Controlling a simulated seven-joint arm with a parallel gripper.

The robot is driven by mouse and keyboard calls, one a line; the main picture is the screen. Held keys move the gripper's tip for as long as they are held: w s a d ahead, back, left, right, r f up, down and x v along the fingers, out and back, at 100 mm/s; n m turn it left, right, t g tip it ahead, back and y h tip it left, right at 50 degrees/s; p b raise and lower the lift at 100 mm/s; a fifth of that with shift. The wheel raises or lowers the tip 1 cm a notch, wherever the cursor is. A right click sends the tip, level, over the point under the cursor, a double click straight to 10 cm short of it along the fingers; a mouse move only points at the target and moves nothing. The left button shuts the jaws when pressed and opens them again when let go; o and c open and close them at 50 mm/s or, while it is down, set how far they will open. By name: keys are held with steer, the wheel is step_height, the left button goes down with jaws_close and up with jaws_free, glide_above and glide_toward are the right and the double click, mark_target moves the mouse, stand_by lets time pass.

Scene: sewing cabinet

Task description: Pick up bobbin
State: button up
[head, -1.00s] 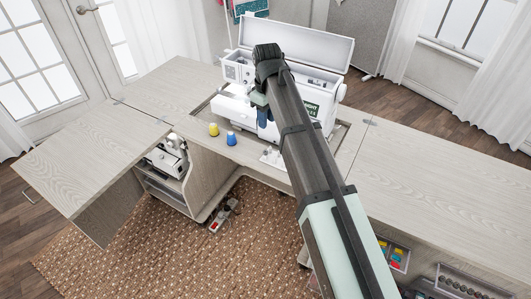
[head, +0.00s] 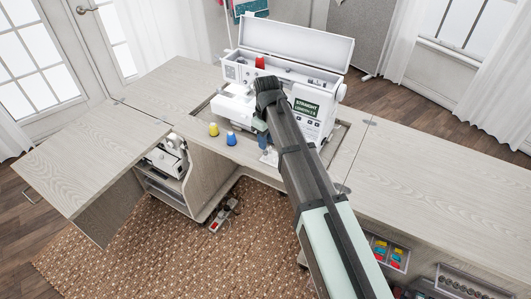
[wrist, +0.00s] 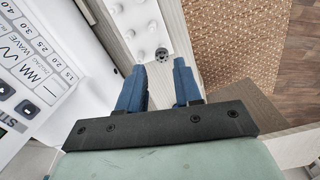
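A small dark round piece, seemingly the bobbin (wrist: 162,54), sits at the end of a white plate (wrist: 134,22) with several white knobs in the wrist view. My gripper (wrist: 160,68) is open, its two blue fingers apart with nothing between them. The bobbin lies just beyond the fingertips, in line with the gap. In the head view my gripper (head: 263,144) is low over the cabinet top in front of the sewing machine (head: 312,105). My arm hides part of that area, and I cannot make out the bobbin there.
A yellow spool (head: 214,129) and a blue spool (head: 231,138) stand left of my gripper. A red spool (head: 260,62) is on the machine, whose lid (head: 300,45) is raised. The machine's printed front is close on the left in the wrist view. The right tabletop (head: 440,170) is clear.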

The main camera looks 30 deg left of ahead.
mark_target(266, 152)
step_height(266, 152, down, 4)
steer(key=shift+s+a+f, duration=0.1)
jaws_close()
stand_by(0.4)
